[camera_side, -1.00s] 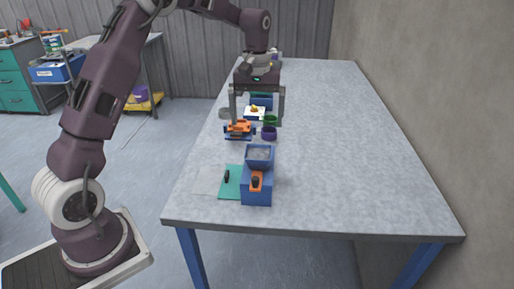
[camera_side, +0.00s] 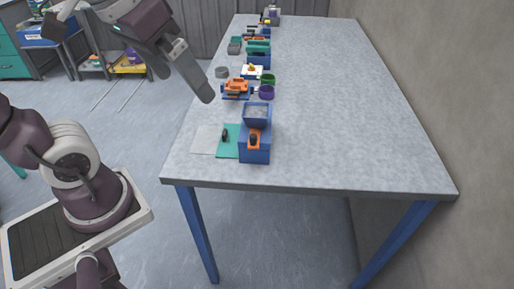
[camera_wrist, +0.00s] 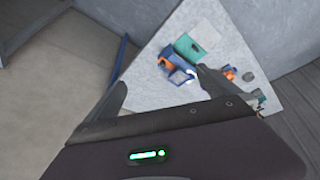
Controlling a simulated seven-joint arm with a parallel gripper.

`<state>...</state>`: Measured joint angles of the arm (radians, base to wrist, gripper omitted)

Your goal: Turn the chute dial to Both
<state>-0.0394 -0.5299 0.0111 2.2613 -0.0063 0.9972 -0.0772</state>
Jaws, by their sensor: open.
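A blue box (camera_side: 255,154) stands near the table's front edge, with a grey-filled hopper (camera_side: 257,113) on top. A dark knob, seemingly the chute dial (camera_side: 253,140), sits on an orange plate on its front face. Its setting and any labels are too small to read.
A teal mat (camera_side: 229,149) with a small dark item and a pale sheet (camera_side: 205,139) lie left of the box. Behind are an orange and blue device (camera_side: 236,88), a purple cup (camera_side: 266,92) and a green cup (camera_side: 268,79). The table's right side is clear.

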